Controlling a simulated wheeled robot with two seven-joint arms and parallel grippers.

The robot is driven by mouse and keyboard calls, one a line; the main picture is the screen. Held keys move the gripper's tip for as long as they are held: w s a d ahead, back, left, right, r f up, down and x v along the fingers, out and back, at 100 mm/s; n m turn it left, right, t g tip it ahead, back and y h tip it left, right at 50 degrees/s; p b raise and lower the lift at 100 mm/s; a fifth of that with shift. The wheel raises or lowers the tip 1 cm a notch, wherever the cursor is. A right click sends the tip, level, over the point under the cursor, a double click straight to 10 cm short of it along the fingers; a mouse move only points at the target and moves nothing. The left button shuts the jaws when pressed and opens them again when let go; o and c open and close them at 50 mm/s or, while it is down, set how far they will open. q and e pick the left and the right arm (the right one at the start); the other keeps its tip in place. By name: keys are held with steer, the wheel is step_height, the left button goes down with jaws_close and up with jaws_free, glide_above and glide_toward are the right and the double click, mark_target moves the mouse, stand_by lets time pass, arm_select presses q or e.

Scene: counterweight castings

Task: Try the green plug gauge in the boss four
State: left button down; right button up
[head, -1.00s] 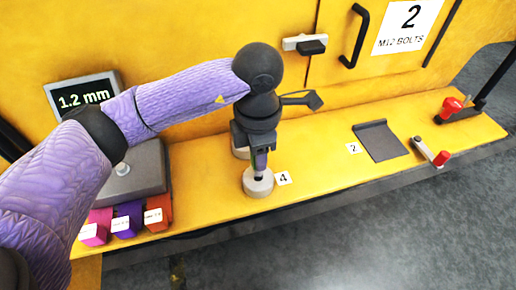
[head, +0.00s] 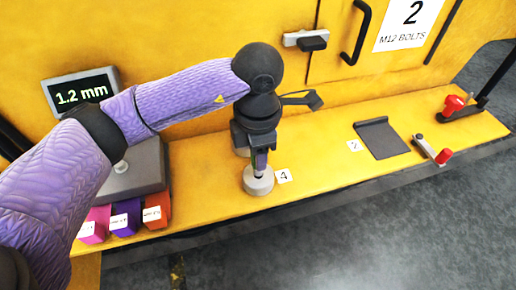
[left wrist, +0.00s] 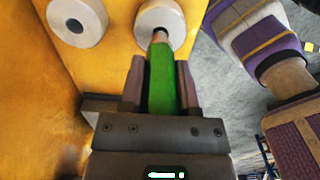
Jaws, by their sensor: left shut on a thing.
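My left gripper (head: 260,158) is shut on the green plug gauge (left wrist: 161,80), which points at boss four. Boss four (head: 258,183) is a pale round casting beside a label "4" (head: 284,176). It also shows in the left wrist view (left wrist: 178,18), with the gauge's thin metal tip at its dark hole. How deep the tip sits in the hole, I cannot tell. The gripper stands upright over the boss in the head view. My right gripper is not in view.
Another boss (left wrist: 72,10) stands close by, mostly hidden behind the gripper in the head view. A grey display (head: 82,94) reads 1.2 mm. Pink, purple and orange blocks (head: 127,217) sit at the ledge's left.

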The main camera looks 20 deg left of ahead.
arm_select(q)
steer(key=shift+f+b, duration=0.45)
steer(key=shift+f, duration=0.15)
stand_by(0.3)
steer(key=shift+f, duration=0.1)
stand_by(0.8)
steer(key=shift+c, duration=1.3)
jaws_free()
